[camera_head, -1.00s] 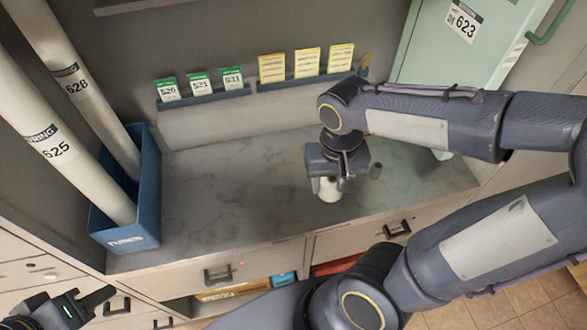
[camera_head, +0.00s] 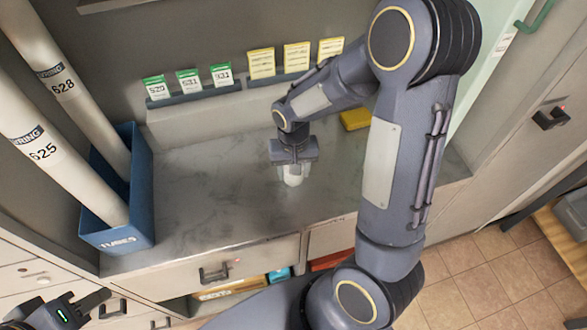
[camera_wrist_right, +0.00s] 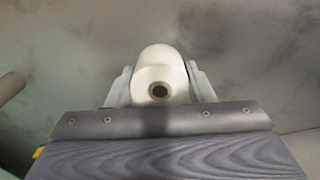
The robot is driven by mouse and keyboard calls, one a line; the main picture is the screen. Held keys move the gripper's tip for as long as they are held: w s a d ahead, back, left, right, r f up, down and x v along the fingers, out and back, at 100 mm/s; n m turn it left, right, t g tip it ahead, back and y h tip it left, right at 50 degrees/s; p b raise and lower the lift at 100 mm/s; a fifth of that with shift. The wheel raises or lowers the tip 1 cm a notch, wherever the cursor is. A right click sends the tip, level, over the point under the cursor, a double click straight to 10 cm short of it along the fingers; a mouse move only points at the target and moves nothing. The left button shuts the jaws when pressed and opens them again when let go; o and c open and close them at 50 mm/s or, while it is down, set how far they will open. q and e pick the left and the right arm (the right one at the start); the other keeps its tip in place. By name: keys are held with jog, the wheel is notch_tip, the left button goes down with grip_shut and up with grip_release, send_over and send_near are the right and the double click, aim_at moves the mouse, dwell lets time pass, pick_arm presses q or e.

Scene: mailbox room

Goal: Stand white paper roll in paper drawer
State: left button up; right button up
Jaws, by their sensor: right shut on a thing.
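The white paper roll (camera_head: 293,175) is held upright over the grey countertop by my right gripper (camera_head: 293,165). In the right wrist view the roll (camera_wrist_right: 160,65) sits between the two pale fingers, its hollow end facing the camera. Whether its lower end touches the counter I cannot tell. My left gripper (camera_head: 88,308) is at the bottom left corner, away from the roll; its jaw opening is unclear. Drawer fronts with black handles (camera_head: 213,274) lie below the counter; I cannot tell which is the paper drawer.
A blue bin (camera_head: 118,237) with long labelled tubes (camera_head: 62,165) stands at the counter's left. Green and yellow cards (camera_head: 262,62) line the back wall. A yellow object (camera_head: 355,119) lies behind my right arm. The left middle of the countertop (camera_head: 205,195) is clear.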

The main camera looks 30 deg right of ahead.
jog(key=shift+f, duration=0.2)
jog(key=o, duration=1.1)
jog(key=shift+r, duration=0.1)
